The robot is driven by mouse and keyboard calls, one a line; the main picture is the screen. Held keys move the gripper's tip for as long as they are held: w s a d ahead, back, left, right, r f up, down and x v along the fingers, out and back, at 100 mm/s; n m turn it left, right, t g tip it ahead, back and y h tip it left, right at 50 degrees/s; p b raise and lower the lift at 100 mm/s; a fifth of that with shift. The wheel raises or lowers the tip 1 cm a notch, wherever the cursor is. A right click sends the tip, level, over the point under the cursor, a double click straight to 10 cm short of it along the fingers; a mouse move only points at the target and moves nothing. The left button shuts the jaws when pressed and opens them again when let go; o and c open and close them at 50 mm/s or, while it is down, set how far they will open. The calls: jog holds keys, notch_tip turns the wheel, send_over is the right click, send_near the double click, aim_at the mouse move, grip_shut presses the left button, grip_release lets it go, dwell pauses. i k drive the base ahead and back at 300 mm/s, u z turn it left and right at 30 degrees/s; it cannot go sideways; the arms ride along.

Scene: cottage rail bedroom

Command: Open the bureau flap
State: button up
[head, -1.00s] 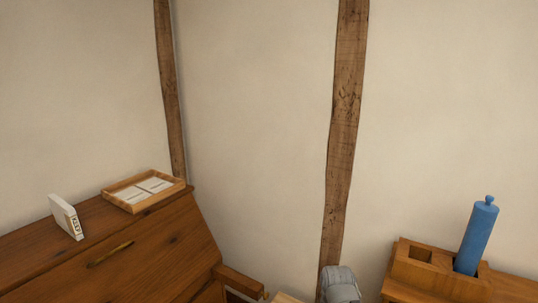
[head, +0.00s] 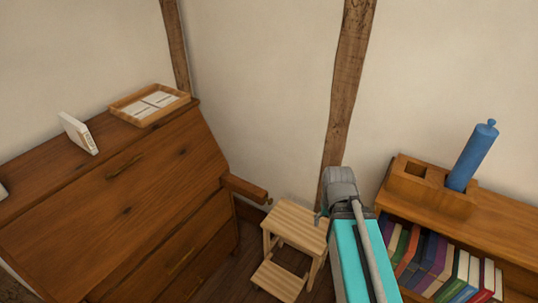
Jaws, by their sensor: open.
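The brown wooden bureau (head: 60,157) stands at the left against the wall in the head view. Its flap (head: 110,210) is the sloped front panel and lies shut against the bureau. A thin brass-coloured handle (head: 125,165) sits near the flap's upper edge. A wooden support bar (head: 246,189) with a small knob sticks out from the bureau's right front, below the flap. My arm, teal with a grey joint, rises at lower centre right, well apart from the flap. My gripper's fingers cannot be made out.
A slatted wooden step stool (head: 297,224) stands between bureau and bookshelf. The bookshelf (head: 500,222) at right holds books and a blue cylinder (head: 472,158). Some floor shows by the stool.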

aim_at(69, 242)
jog(key=u, duration=1.45)
